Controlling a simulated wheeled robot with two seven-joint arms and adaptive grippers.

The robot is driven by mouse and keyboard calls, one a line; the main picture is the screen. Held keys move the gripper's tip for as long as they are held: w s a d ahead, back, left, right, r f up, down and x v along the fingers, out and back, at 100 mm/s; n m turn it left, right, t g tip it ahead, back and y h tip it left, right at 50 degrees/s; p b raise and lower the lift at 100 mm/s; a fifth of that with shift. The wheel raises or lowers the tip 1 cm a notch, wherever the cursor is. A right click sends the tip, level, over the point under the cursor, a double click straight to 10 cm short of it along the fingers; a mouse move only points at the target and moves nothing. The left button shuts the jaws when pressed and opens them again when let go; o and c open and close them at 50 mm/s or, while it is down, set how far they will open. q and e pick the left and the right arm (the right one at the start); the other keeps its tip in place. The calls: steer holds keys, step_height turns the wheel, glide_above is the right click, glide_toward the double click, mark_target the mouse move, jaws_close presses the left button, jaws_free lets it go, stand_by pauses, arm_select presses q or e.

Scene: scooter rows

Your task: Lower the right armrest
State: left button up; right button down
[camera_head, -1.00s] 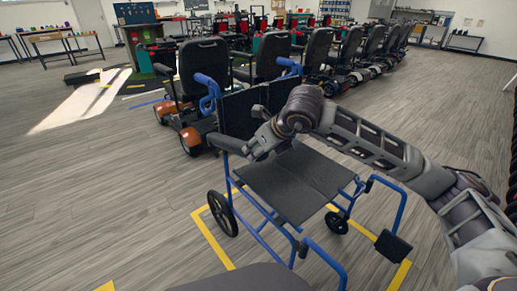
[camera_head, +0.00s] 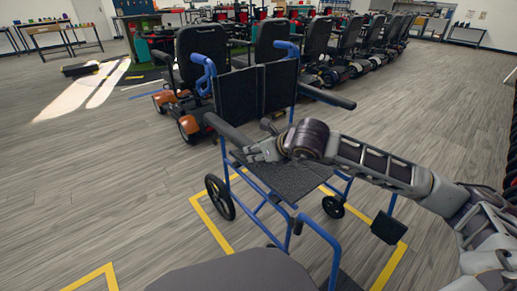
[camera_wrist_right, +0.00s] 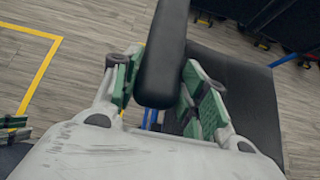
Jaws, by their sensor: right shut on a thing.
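A wheelchair with a blue frame, black seat (camera_head: 290,180) and black backrest (camera_head: 255,95) stands with its front toward me. Its right armrest (camera_head: 222,129), a black padded bar at picture left, slopes down toward its front end. My right gripper (camera_head: 250,152) is at that front end. In the right wrist view the green-padded fingers of my right gripper (camera_wrist_right: 160,78) lie on either side of the armrest pad (camera_wrist_right: 166,45), shut on it. The other armrest (camera_head: 328,96) extends forward from the backrest at picture right.
Yellow floor tape (camera_head: 212,228) marks a box around the wheelchair. A row of black-seated scooters (camera_head: 203,55) stands close behind it. The wheelchair's footrest (camera_head: 388,228) juts out at front right.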

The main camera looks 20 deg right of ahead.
steer(key=shift+s+d+f, duration=0.1)
steer(key=shift+s+f, duration=0.05)
steer(key=shift+f, duration=0.5)
steer(key=shift+s+f, duration=0.15)
steer(key=shift+f, duration=0.5)
steer(key=c, duration=1.3)
jaws_free()
steer(key=o, duration=0.5)
steer(key=shift+w, duration=0.2)
steer(key=shift+r, duration=0.2)
steer(key=shift+s+r, duration=0.1)
steer(key=shift+r, duration=0.05)
steer(key=v, duration=0.7)
